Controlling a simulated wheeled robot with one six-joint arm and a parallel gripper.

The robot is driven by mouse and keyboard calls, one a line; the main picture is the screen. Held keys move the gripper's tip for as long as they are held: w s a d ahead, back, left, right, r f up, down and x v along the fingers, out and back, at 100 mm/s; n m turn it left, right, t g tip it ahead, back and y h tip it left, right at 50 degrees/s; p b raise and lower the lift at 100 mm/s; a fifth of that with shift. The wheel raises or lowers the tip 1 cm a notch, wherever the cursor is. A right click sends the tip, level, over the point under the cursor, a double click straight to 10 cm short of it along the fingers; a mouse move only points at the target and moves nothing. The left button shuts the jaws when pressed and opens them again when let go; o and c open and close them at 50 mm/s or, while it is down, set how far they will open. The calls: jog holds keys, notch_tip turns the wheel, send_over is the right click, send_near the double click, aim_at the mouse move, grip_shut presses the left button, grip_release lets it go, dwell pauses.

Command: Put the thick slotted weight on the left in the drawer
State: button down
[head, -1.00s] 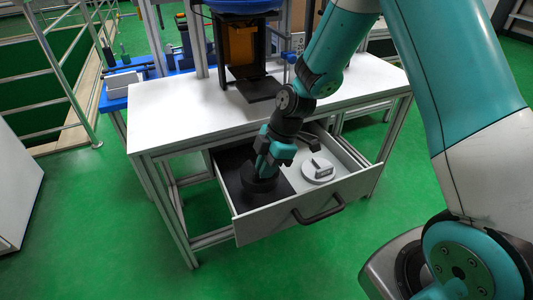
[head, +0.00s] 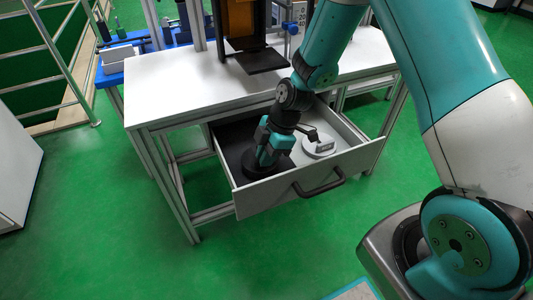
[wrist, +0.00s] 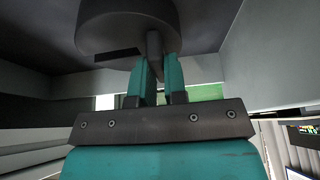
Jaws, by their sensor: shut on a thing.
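The thick slotted weight (head: 253,168) is a dark round disc at the left side of the open drawer (head: 262,196). It is low inside the drawer, over the dark part of its floor; I cannot tell whether it touches the floor. My gripper (head: 265,156) reaches down into the drawer above it. In the wrist view, the dark disc (wrist: 130,20) fills the top of the picture, and the two teal fingers of my gripper (wrist: 159,75) are closed on its narrow stem. My gripper hides part of the weight in the head view.
A light grey disc with a raised grip (head: 319,147) lies at the right in the drawer, close to my gripper. The drawer's low walls surround both. The white tabletop (head: 190,90) above is mostly clear, with a dark stand (head: 255,60) at its back.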

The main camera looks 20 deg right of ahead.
jog(key=c, duration=1.2)
grip_release()
jog(key=shift+o, duration=0.2)
jog(key=p+v, duration=0.3)
jog(key=v, duration=0.9)
jog(key=s+a+r+m, duration=0.5)
jog(key=s+r, duration=0.3)
jog(key=s, duration=0.2)
jog(key=s+a+r+m, duration=0.5)
jog(key=s+r, duration=0.3)
jog(key=s, duration=0.3)
jog(key=shift+s+r+m, duration=0.25)
jog(key=shift+r+m, duration=0.1)
jog(key=shift+m, duration=0.15)
